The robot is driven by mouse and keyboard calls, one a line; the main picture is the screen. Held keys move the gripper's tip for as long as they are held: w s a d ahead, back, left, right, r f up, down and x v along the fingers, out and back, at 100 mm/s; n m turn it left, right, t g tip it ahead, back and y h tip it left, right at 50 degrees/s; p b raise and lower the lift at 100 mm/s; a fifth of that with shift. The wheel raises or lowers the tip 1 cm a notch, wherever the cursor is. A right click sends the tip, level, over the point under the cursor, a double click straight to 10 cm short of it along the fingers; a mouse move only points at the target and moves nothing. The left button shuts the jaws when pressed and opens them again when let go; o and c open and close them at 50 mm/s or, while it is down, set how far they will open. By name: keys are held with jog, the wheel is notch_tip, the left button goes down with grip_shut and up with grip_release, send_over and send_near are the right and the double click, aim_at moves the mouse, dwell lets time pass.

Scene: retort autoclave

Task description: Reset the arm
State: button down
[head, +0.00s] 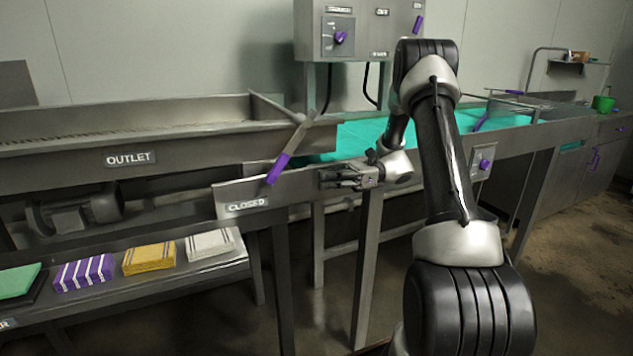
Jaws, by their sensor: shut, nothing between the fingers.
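My arm rises from the lower right of the head view and bends down to my gripper (335,178). The gripper points left and looks shut with nothing in it. It is in front of the teal-lined trough, just right of the plate labelled CLOSED (228,205). A lever with a purple grip (278,169) slants across that plate, left of the gripper and apart from it in the picture.
A metal chute labelled OUTLET (60,160) runs along the left. Folded cloths (150,257) lie on a low shelf. A control box (362,30) with a purple knob hangs behind. A green cup (604,103) stands far right. Open floor (570,240) shows at right.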

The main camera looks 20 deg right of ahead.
dwell(0.5)
jog(key=s+f+n+h, duration=0.1)
jog(key=s+f+h, duration=0.2)
jog(key=f, duration=0.4)
jog(key=s+d+n+g+h, duration=0.2)
jog(key=s+n+h, duration=0.25)
jog(key=s, duration=0.35)
jog(key=s+d+r+n+t+h, duration=0.1)
jog(key=s+r+n+t+h, duration=0.6)
jog(key=s+r+n+h, duration=0.4)
jog(key=s+r+n, duration=0.1)
jog(key=s+r, duration=0.5)
jog(key=shift+d+r, duration=0.15)
jog(key=shift+r, duration=0.05)
jog(key=shift+s, duration=0.1)
